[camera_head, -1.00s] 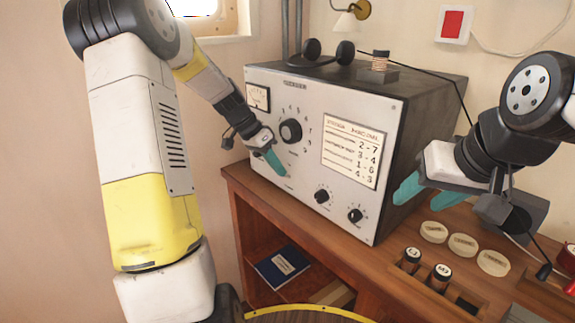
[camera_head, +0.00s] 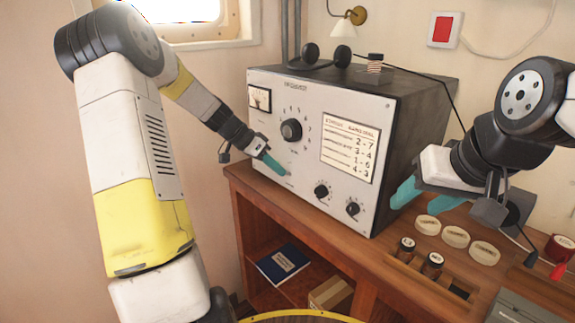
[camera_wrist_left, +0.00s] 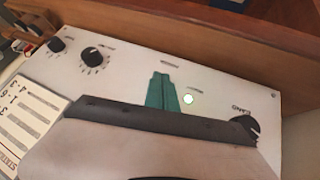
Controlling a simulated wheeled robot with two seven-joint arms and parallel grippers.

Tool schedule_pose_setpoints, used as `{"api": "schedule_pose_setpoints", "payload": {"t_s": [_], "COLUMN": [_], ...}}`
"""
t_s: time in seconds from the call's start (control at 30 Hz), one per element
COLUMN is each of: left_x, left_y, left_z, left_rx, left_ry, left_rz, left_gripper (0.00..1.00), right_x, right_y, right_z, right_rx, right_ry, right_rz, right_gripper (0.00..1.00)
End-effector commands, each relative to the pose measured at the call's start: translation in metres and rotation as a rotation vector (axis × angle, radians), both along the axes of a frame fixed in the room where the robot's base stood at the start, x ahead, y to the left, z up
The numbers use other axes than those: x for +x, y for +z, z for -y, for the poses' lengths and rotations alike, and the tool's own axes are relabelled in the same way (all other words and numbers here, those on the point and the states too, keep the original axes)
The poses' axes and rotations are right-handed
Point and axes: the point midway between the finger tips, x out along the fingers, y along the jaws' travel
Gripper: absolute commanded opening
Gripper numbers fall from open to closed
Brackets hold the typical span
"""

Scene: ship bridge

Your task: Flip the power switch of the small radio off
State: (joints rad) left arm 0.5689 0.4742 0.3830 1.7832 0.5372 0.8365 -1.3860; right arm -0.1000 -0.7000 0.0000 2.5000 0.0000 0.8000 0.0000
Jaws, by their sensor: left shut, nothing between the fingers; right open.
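The radio (camera_head: 312,150) is a dark box with a pale front panel, standing on a wooden desk. My left gripper (camera_head: 279,168) is shut and empty, its teal fingertips at the lower left of the panel, below the large dial (camera_head: 291,130). In the left wrist view, the shut fingers (camera_wrist_left: 161,82) point at the panel (camera_wrist_left: 135,68). A small round whitish spot (camera_wrist_left: 188,98) with a greenish rim lies just right of them. I cannot make out the power switch or tell whether the fingertips touch the panel. My right gripper (camera_head: 422,198) is open and empty, right of the radio.
Two small knobs (camera_head: 321,191) are at the panel's lower right. Round discs (camera_head: 455,237) and dark cylinders (camera_head: 432,265) are on the desk (camera_head: 395,275). A blue book (camera_head: 283,264) lies on the shelf below.

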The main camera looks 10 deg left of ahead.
Motion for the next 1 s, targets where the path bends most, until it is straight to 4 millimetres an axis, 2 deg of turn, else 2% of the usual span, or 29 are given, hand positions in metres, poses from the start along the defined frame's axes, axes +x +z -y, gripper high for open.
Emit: {"api": "schedule_pose_setpoints", "payload": {"t_s": [0.2,0.47,0.77,1.0], "left_x": [0.000,-0.001,-0.001,-0.002], "left_y": [-0.009,-0.016,-0.014,-0.004], "left_z": [-0.004,-0.004,-0.004,-0.004], "left_rx": [-0.096,-0.090,-0.088,-0.088], "left_ry": [0.007,0.000,-0.002,-0.002], "left_rz": [0.109,0.114,0.113,0.114], "left_gripper": [0.00,0.00,0.00,0.00], "right_x": [0.000,0.000,0.000,0.000], "right_y": [0.000,0.000,0.000,0.000], "right_z": [0.000,0.000,0.000,0.000], "right_rx": [0.000,0.000,0.000,0.000], "right_ry": [0.000,0.000,0.000,0.000], "right_rz": [0.000,0.000,0.000,0.000], "right_gripper": [0.53,0.53,0.53,0.53]}}
